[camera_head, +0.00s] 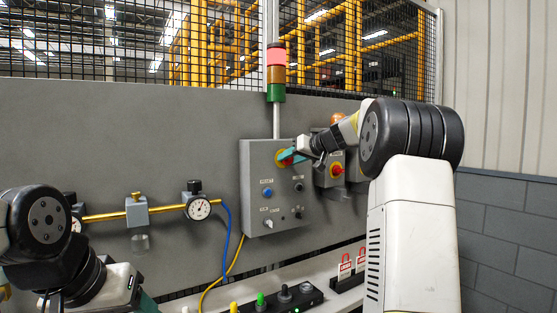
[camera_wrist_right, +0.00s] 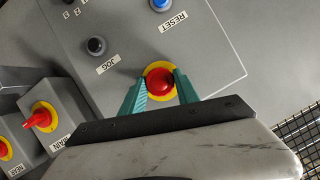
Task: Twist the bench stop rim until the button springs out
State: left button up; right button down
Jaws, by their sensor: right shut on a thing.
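The bench stop is a red mushroom button with a yellow ring (camera_wrist_right: 160,83) on the grey control box (camera_head: 257,211). In the head view the stop (camera_head: 281,157) is at the top of the box, partly hidden by my right gripper (camera_head: 291,155). In the right wrist view the teal fingers of my right gripper (camera_wrist_right: 160,88) lie on both sides of the red rim, shut on it. I cannot tell whether the button is in or out. My left arm is at the lower left of the head view; its fingertips do not show.
On the box are a blue RESET button (camera_head: 267,192), a dark JOG button (camera_head: 298,187) and a selector knob (camera_head: 267,223). A red rotary handle (camera_head: 337,169) is on a box to the right. A pressure gauge (camera_head: 199,208) and brass pipe are left. A stack light (camera_head: 276,73) stands above.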

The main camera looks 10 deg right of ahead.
jog(key=m+y, duration=0.2)
jog(key=m, duration=0.1)
jog(key=shift+d+f+m, duration=0.1)
jog(key=shift+d+m, duration=0.05)
jog(key=shift+m, duration=0.25)
jog(key=shift+y, duration=0.3)
jog(key=c, duration=0.9)
grip_release()
jog(key=v, duration=0.7)
jog(key=shift+s+d, duration=0.2)
jog(key=shift+d, duration=0.05)
